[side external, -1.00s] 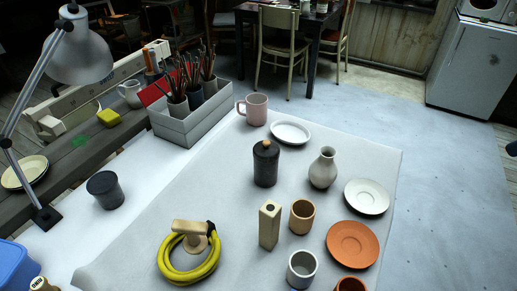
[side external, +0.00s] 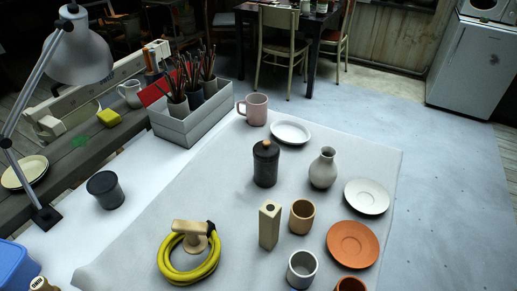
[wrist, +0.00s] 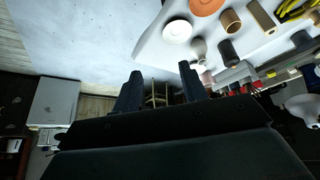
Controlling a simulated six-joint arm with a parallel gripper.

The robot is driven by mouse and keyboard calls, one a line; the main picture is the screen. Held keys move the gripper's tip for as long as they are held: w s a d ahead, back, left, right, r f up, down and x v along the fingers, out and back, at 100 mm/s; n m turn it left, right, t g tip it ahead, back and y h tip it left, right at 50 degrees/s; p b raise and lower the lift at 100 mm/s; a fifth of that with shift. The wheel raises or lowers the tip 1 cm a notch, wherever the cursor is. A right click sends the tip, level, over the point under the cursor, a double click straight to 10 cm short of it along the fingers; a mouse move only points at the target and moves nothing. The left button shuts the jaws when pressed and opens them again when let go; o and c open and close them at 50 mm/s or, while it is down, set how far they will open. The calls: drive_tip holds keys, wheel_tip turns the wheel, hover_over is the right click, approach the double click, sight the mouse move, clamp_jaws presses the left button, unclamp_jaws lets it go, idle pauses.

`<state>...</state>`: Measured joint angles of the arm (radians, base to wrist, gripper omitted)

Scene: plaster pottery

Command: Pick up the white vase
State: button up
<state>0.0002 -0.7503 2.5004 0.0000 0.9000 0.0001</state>
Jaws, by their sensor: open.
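The white vase (side external: 323,170) is pale grey-white, with a round body and narrow neck. It stands upright on the white table covering, between the black lidded bottle (side external: 265,164) and a white plate (side external: 367,196). In the wrist view the vase (wrist: 198,48) is small, near the top right of centre. My gripper (wrist: 160,86) shows only in the wrist view, with its two dark fingers apart and nothing between them. It is well away from the vase and touches nothing.
Near the vase are a wooden cup (side external: 302,217), a square beige bottle (side external: 269,226), an orange plate (side external: 352,244), another white plate (side external: 290,132) and a pink mug (side external: 255,109). A yellow coil (side external: 172,270) lies at the front. The floor right of the table is clear.

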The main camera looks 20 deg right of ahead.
idle(0.4)
drive_tip(key=o, duration=1.1)
drive_tip(key=m+g+y, duration=0.4)
drive_tip(key=m, duration=1.9)
hover_over(331, 152)
drive_tip(key=s+d, duration=0.1)
drive_tip(key=d, duration=0.3)
wheel_tip(331, 152, down, 15)
drive_tip(key=shift+n, duration=0.3)
drive_tip(key=shift+x, duration=4.5)
